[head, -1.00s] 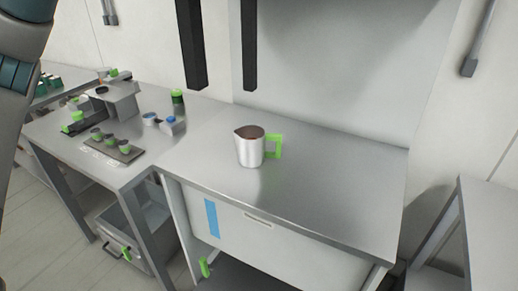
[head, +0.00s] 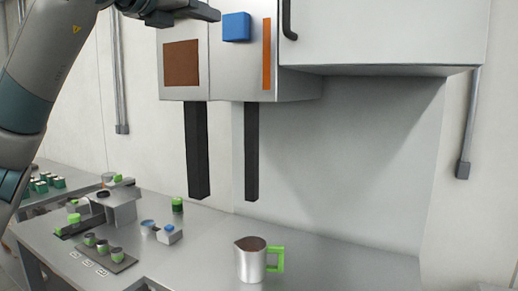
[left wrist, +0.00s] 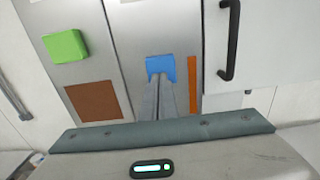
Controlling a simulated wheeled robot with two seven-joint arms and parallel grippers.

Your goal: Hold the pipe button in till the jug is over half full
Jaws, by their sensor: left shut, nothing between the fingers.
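A metal jug (head: 250,262) with a green handle (head: 276,259) stands upright on the counter, below the right black pipe (head: 252,150) in the head view. Its inside looks brown; its level is unclear. The blue button (head: 236,27) is on the dispenser front above that pipe and shows in the left wrist view (left wrist: 160,64). My left gripper (head: 212,13) is shut and empty, its fingertips beside the blue button. In the left wrist view its fingers (left wrist: 167,88) overlap the button's lower part; I cannot tell whether they touch. My right gripper is not in view.
A left black pipe (head: 197,150) hangs below a brown panel (head: 181,63). A green button (left wrist: 65,46) is on that panel's unit. An orange strip (head: 267,55) is right of the blue button. A cabinet with a black handle (head: 289,20) adjoins. Small containers (head: 103,247) stand left.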

